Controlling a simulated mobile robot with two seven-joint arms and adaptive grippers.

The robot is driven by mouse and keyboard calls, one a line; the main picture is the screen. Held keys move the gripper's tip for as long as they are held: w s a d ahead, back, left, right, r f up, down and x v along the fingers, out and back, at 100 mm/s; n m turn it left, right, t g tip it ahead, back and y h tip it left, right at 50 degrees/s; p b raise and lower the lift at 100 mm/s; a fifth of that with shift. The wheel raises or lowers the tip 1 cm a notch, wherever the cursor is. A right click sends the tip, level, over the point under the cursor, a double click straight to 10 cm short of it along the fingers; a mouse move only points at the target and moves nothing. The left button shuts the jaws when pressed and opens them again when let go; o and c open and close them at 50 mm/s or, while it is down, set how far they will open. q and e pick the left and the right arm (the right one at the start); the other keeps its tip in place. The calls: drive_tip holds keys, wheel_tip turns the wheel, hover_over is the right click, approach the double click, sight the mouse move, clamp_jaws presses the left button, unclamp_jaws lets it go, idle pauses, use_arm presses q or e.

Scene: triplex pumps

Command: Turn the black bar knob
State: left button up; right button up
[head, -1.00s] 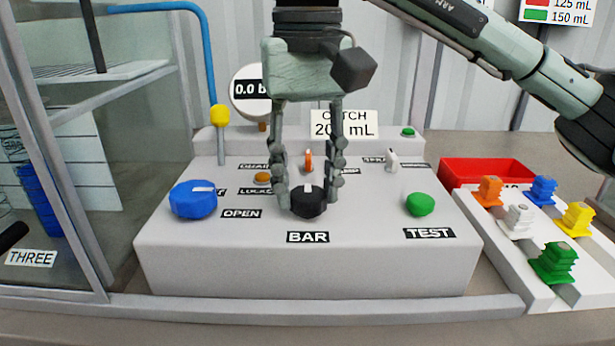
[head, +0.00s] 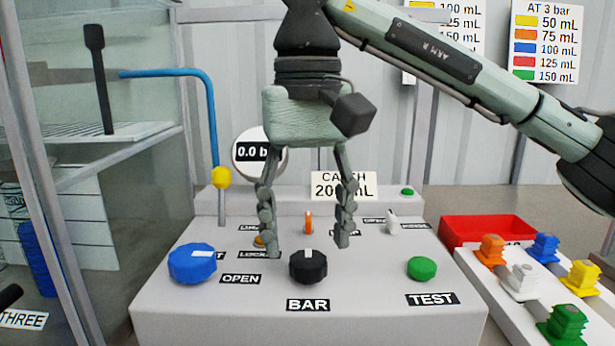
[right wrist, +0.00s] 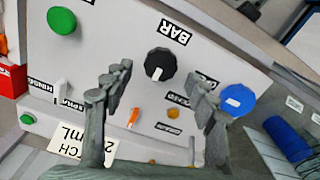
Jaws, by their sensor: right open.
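The black bar knob (head: 308,266) sits on the sloped grey panel (head: 220,310), just above the BAR label. It has a white pointer mark that points up, away from the front, in the head view. My right gripper (head: 308,248) is open above and behind the knob, with its fingers spread to either side and nothing between them. In the right wrist view the knob (right wrist: 160,64) lies beyond the open fingertips, uncovered and apart from them. My left gripper is not in view.
A blue knob (head: 192,264) stands left of the black one, and a green button (head: 422,269) stands right. Behind are an orange lever (head: 308,222) and a white switch (head: 393,222). A red bin (head: 485,230) and coloured plugs sit at the right.

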sight(307, 257)
wheel_tip(307, 257, up, 10)
idle(0.3)
drive_tip(key=shift+f, duration=0.15)
